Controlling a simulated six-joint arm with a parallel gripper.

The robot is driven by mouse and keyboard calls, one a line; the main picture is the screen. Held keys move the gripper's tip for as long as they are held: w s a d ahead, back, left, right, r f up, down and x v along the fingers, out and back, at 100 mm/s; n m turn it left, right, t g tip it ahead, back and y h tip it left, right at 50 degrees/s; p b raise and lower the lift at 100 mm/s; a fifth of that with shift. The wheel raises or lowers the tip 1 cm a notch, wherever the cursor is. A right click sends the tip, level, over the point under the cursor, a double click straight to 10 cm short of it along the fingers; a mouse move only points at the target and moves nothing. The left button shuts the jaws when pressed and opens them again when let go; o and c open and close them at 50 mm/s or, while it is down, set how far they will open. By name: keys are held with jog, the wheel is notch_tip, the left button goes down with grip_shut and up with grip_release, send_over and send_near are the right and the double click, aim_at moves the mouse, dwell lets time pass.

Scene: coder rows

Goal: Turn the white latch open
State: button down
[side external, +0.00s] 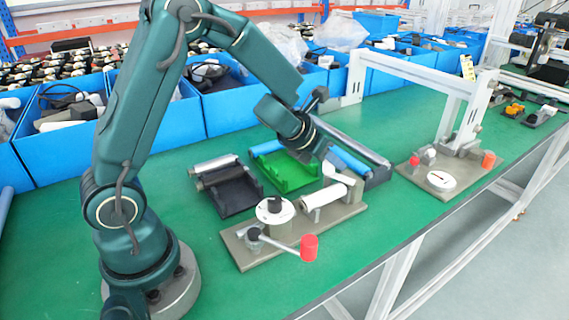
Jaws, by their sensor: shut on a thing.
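A grey-beige fixture (240,247) lies on the green table in front of my arm. At its far right end, a small white latch (333,173) stands up beside a white roller (325,197). My gripper (328,160) reaches down from the upper left to the latch and is shut on it. The fingertips are small and partly hidden by the wrist, so the exact grip point is hard to see. The near end of the fixture has a white dial (268,217) with a black knob and a lever with a red handle (309,248).
Black (232,197) and green (292,178) holders with rollers sit just behind the fixture. A second fixture (440,181) under a white frame (425,68) stands to the right. Blue bins (160,120) line the back. Green table is free at the front (290,285).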

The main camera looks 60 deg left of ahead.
jog(key=n+g+y, duration=0.1)
jog(key=n+y, duration=0.2)
jog(key=shift+n, duration=0.4)
jog(key=n+g+y, duration=0.1)
jog(key=n+y, duration=0.1)
jog(key=n, duration=0.1)
jog(key=shift+n+g, duration=0.3)
jog(key=shift+n, duration=0.1)
jog(key=n+g+y, duration=0.1)
jog(key=n, duration=0.1)
jog(key=n+g, duration=0.1)
jog(key=n, duration=0.1)
jog(key=n+g+y, duration=0.1)
jog(key=g, duration=0.1)
jog(key=shift+a+n+y, duration=0.25)
jog(key=shift+n+y, duration=0.05)
jog(key=shift+n, duration=0.1)
jog(key=shift+r, duration=0.1)
jog(key=c, duration=0.6)
grip_release()
jog(key=shift+s+n, duration=0.1)
jog(key=shift+n, duration=0.2)
jog(key=shift+d, duration=0.1)
